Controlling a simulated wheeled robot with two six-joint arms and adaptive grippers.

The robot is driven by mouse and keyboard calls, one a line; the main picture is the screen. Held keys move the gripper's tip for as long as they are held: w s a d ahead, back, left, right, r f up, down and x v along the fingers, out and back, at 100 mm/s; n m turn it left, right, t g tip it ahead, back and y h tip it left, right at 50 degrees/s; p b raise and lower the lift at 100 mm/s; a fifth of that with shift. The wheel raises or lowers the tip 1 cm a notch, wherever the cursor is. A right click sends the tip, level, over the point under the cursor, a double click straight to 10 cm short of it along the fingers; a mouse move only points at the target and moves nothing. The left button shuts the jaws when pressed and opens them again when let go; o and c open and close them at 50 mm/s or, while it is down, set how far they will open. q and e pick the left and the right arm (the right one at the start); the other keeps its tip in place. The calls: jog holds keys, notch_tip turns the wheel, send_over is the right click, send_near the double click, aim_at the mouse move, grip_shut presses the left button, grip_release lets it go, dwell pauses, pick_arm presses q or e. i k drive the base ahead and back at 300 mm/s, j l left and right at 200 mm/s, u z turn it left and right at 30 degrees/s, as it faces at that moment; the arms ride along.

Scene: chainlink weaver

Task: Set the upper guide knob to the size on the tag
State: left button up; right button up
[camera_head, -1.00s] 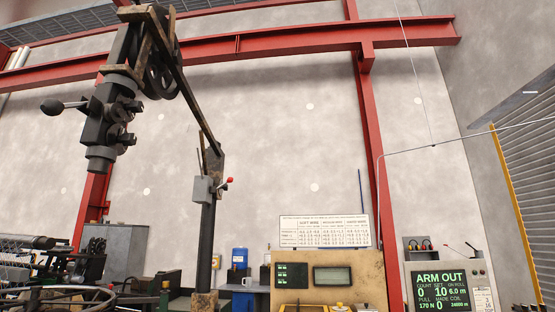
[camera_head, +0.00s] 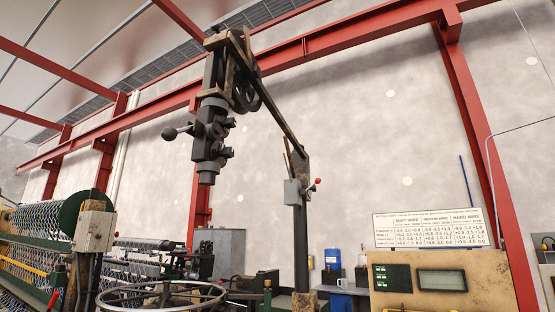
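A dark guide head (camera_head: 209,140) hangs from the end of an overhead boom (camera_head: 270,95) in the upper middle of the head view. A lever with a black ball (camera_head: 170,134) sticks out from its left side. Two small dark knob-like parts (camera_head: 228,122) sit one above the other on its right side. I cannot tell which part is the upper guide knob, nor read any setting on it. I cannot make out a size tag. Neither of my grippers is in view.
The boom stands on a dark post (camera_head: 301,240) with a grey box (camera_head: 292,192) and red-knobbed lever. A spoked wheel (camera_head: 160,296) and a mesh machine (camera_head: 35,235) are at lower left. A wire chart (camera_head: 430,228) stands above a beige panel (camera_head: 480,280) at right.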

aim_at(230, 123)
jog(key=i+l, duration=1.4)
jog(key=l, duration=0.2)
jog(key=u, duration=0.05)
